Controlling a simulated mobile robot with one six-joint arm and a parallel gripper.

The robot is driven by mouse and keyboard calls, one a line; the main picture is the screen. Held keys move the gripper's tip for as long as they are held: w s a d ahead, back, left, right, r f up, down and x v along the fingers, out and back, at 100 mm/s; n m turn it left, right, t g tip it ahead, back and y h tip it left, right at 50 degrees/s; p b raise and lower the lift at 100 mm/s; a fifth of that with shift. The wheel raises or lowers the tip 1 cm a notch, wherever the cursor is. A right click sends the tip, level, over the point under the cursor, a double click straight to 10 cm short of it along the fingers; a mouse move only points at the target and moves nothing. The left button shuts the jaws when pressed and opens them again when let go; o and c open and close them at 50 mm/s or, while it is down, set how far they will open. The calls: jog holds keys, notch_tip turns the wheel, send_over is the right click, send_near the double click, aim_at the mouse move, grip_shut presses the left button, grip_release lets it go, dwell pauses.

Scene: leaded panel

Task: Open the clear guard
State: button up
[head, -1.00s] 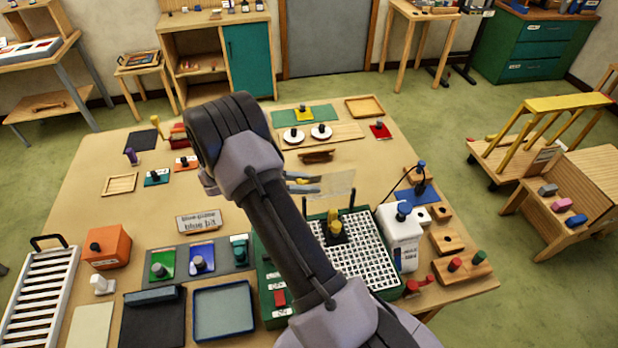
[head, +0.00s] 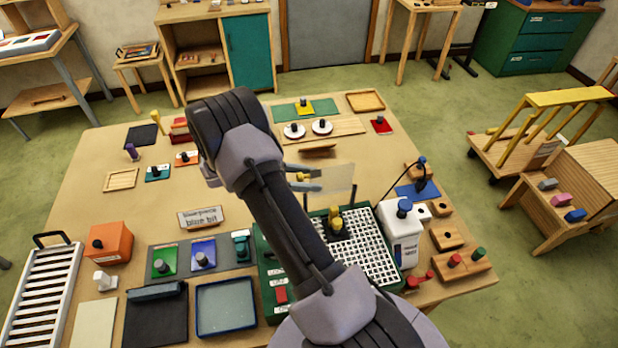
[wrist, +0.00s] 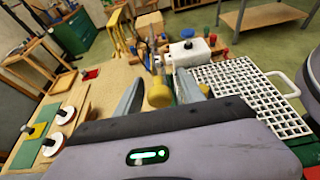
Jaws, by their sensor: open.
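The clear guard (head: 338,177) is a see-through panel standing raised at the back of the green machine (head: 267,262) with the white grid top, in the head view. A yellow knob (wrist: 158,94) sits at its left side. My gripper (wrist: 160,92) is open, with one finger on each side of the knob; I cannot tell whether either finger touches it. In the head view, my gripper (head: 308,178) is at the guard's left edge, partly hidden by my arm. The clear panel is hard to make out in the wrist view.
A yellow-topped black piece (head: 336,224) stands on the white grid (head: 372,248). A white bottle (head: 401,235) with a blue cap stands right of the machine. A blue pad with a wired tool (head: 420,178) lies behind it.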

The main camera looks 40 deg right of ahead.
jog(key=v, duration=1.7)
jog(key=shift+a, duration=0.25)
